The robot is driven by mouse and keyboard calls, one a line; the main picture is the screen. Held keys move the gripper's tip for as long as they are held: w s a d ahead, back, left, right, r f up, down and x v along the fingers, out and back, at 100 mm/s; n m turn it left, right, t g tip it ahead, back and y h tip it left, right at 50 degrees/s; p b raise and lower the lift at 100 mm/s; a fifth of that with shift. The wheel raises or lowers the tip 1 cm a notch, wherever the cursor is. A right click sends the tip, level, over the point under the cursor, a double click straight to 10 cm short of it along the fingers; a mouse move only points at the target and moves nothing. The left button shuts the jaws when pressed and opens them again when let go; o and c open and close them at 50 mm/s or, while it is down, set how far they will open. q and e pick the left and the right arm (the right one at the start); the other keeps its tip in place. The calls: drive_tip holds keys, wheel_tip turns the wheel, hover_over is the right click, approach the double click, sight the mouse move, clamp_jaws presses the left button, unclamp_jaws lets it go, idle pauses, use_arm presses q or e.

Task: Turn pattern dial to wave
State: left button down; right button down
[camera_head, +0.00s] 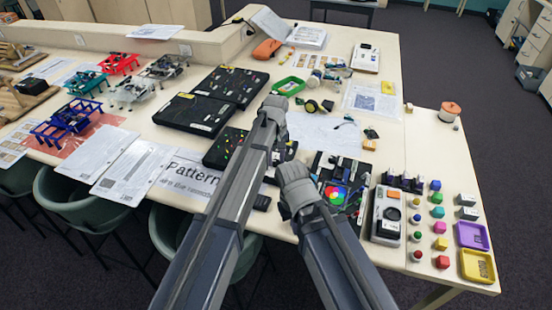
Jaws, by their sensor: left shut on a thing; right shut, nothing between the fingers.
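My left gripper (273,106) is the higher one, over the middle of the table near a white sheet. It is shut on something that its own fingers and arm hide. My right gripper (293,175) is shut and empty, lower and to the right. A black board with small coloured lights (226,148) lies partly behind my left arm. A printed sheet headed "Pattern" (190,178) lies left of that arm. I cannot make out the pattern dial or its setting.
Two more black boards (193,115) (231,85) lie behind. A dark board with a colour wheel (335,195) and a grey-orange device (387,215) stand right of my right gripper. Coloured blocks and a yellow tray (477,266) fill the right end. Chairs stand along the front edge.

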use_arm(q)
drive_tip(key=m, duration=0.4)
drive_tip(key=shift+m, duration=0.3)
drive_tip(key=m, duration=0.3)
drive_tip(key=shift+m, duration=0.4)
drive_tip(key=m, duration=0.3)
drive_tip(key=shift+m, duration=2)
drive_tip(key=c, duration=0.5)
unclamp_jaws()
drive_tip(key=shift+r, duration=0.15)
